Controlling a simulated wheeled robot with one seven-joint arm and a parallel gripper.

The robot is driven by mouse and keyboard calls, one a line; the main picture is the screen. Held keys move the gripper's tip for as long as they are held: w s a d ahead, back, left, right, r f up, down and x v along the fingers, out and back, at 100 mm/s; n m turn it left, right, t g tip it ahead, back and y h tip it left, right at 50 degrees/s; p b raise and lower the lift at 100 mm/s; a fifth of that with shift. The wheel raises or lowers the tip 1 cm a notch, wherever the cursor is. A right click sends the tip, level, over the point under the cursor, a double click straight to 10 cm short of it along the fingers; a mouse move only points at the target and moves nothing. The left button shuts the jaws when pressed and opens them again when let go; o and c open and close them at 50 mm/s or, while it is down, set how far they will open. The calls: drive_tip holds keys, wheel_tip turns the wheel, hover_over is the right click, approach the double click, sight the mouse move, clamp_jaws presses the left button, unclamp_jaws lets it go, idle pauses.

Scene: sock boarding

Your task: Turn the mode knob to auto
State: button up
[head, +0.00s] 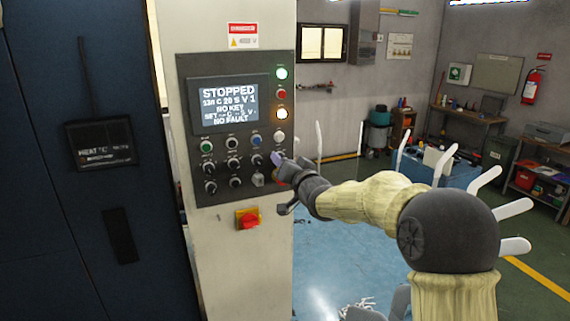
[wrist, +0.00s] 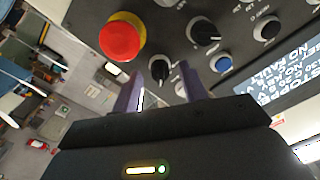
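The control panel (head: 222,120) is dark, on a pale cabinet, with several black knobs below its screen. Their labels are too small to read, so I cannot tell which is the mode knob. My gripper (head: 276,160) is at the panel's right edge, in front of its lower controls. In the wrist view my gripper (wrist: 162,88) is open, and a black knob (wrist: 159,68) with a white mark shows between its two purple fingertips. I cannot tell whether they touch it. Another black knob (wrist: 204,31) lies up and to the right.
A red mushroom button (wrist: 122,38) is close to one finger; a blue button (wrist: 221,63) is on the other side. The screen (head: 229,102) reads STOPPED, NO KEY and NO FAULT. A red switch on yellow (head: 248,218) sits below the panel.

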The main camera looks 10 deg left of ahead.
drive_tip(key=shift+s, duration=0.1)
drive_tip(key=b+v, duration=0.5)
drive_tip(key=v, duration=1.2)
drive_tip(key=shift+d+b, duration=0.15)
drive_tip(key=shift+b, duration=0.25)
